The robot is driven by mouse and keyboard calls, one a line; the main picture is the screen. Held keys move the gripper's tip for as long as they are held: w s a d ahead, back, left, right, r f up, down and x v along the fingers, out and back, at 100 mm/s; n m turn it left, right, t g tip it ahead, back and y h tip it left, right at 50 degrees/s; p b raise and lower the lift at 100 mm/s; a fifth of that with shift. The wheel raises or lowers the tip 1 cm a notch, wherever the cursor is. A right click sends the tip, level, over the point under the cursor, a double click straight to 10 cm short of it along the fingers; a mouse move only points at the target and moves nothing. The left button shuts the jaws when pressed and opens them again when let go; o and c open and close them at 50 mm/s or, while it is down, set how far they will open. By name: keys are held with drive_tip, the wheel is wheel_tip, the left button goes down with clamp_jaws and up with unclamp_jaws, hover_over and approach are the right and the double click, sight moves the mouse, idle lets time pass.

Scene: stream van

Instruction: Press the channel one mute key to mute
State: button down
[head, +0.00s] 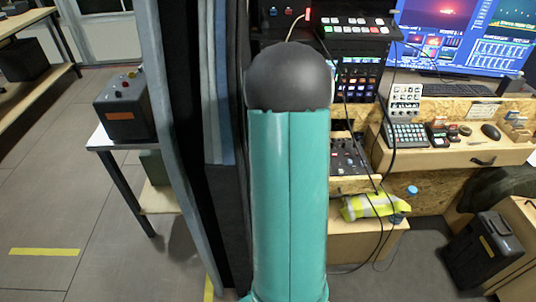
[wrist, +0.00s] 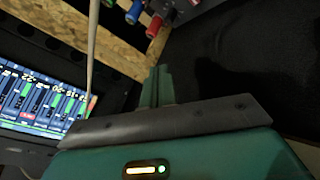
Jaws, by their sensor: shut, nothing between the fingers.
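In the wrist view my gripper (wrist: 158,88) shows its green fingers together, with nothing between them. A lit screen (wrist: 35,98) with green level bars and numbers is to their left, apart from them. In the head view a dark panel with small knobs (head: 348,155) sits on the wooden desk, right of my teal arm. A black switcher with lit keys (head: 350,27) stands above it. I cannot make out a channel one mute key in either view. My arm hides part of the desk, and my gripper is not visible in the head view.
Black cables (head: 391,110) hang in front of the desk. A keypad (head: 407,135) and a mouse (head: 490,131) lie further right. Coloured plugs (wrist: 153,27) and a pale cable (wrist: 91,50) are near the fingers in the wrist view. Open floor (head: 50,200) lies left.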

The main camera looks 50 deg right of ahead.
drive_tip(key=shift+s+f, duration=0.15)
drive_tip(key=shift+f, duration=2.1)
drive_tip(key=shift+s+f, duration=0.1)
drive_tip(key=shift+f, duration=2.1)
drive_tip(key=shift+f, duration=0.15)
drive_tip(key=shift+f, duration=0.3)
drive_tip(key=shift+f, duration=0.4)
drive_tip(key=shift+r, duration=0.8)
